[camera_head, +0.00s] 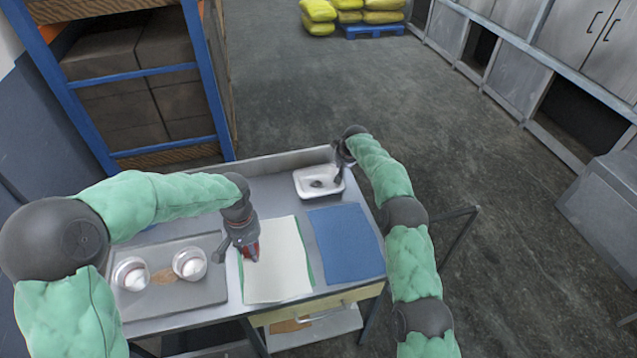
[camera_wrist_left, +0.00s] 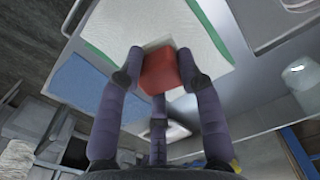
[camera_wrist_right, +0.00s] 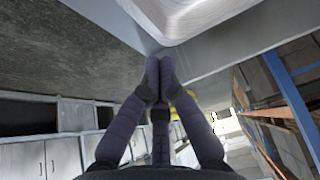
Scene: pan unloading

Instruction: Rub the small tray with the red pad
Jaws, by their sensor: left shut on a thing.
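The small tray (camera_head: 306,192) is white with rounded corners and stands at the back right of the table, with a dark patch on its floor. Its pale rim also shows at the top of the right wrist view (camera_wrist_right: 190,18). My left gripper (camera_head: 249,250) is shut on the red pad (camera_wrist_left: 160,72), above the white sheet and well in front of the tray. The fingers cover part of the pad. My right gripper (camera_wrist_right: 159,75) has its fingers together with nothing visible between them. It is at the tray's back right corner; I cannot tell if it touches.
A white sheet over green (camera_head: 275,283) and a blue mat (camera_head: 346,243) lie on the table. At the left, a grey tray (camera_head: 205,293) holds two white cups (camera_head: 189,263) (camera_head: 130,273) and a brown patch. A blue-framed rack (camera_head: 160,75) stands behind left.

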